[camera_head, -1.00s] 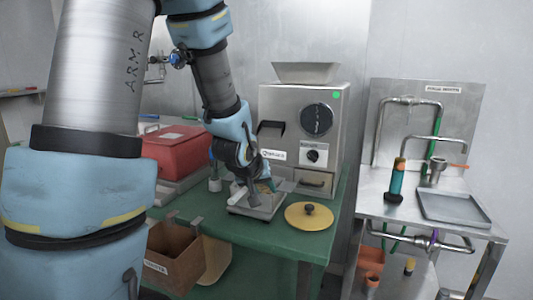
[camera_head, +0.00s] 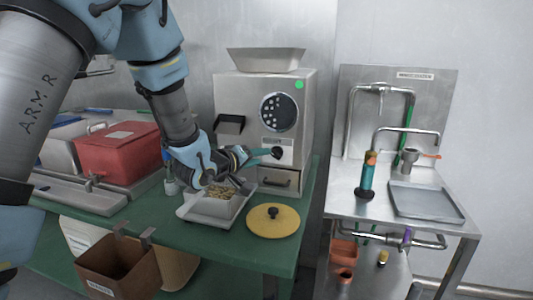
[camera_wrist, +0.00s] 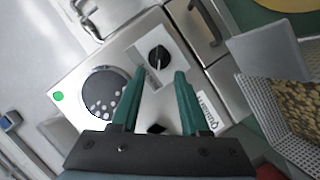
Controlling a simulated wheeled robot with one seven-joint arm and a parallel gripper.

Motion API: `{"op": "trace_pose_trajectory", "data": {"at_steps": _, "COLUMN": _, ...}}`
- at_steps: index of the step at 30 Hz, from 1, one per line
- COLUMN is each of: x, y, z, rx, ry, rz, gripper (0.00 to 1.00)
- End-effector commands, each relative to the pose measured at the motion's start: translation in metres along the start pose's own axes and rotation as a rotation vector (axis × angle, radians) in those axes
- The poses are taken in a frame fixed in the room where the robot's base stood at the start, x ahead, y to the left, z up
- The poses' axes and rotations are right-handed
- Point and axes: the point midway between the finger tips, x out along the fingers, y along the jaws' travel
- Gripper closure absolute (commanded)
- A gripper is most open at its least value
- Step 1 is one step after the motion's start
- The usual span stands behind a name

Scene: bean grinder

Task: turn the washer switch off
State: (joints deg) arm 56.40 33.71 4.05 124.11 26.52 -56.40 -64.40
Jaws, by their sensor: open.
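A black rotary knob (camera_wrist: 159,57) sits on a pale plate on the front of a steel machine (camera_wrist: 110,60). A small label beside the knob is unreadable. In the head view the machine (camera_head: 232,88) stands at the back of the green table, and the knob (camera_head: 277,153) is partly covered by my fingers. My gripper (camera_wrist: 160,74) is open and empty, its two green fingers pointing at the knob with a tip towards either side of it. I cannot tell whether they touch it. In the head view my gripper (camera_head: 268,152) is right at the machine's front.
A tray of beans (camera_head: 222,206) lies below my wrist, and a yellow lid (camera_head: 272,221) is right of it. A drawer (camera_head: 279,178) is under the knob. A red box (camera_head: 118,150) stands left. A steel sink stand (camera_head: 340,205) is on the right.

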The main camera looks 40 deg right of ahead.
Motion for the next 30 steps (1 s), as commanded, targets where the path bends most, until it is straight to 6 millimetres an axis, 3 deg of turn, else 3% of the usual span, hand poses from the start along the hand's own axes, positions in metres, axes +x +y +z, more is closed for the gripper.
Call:
{"op": "trace_pose_trajectory", "data": {"at_steps": 3, "x": 0.023, "y": 0.002, "z": 0.0, "rx": 0.001, "ry": -0.002, "rz": 0.0, "gripper": 0.55}}
{"op": "trace_pose_trajectory", "data": {"at_steps": 9, "x": 0.052, "y": 0.001, "z": -0.001, "rx": 0.001, "ry": -0.001, "rz": -0.001, "gripper": 0.55}}
{"op": "trace_pose_trajectory", "data": {"at_steps": 22, "x": 0.064, "y": -0.001, "z": 0.0, "rx": 0.0, "ry": 0.001, "rz": -0.002, "gripper": 0.55}}
{"op": "trace_pose_trajectory", "data": {"at_steps": 30, "x": 0.064, "y": -0.001, "z": 0.0, "rx": 0.0, "ry": 0.001, "rz": -0.002, "gripper": 0.83}}
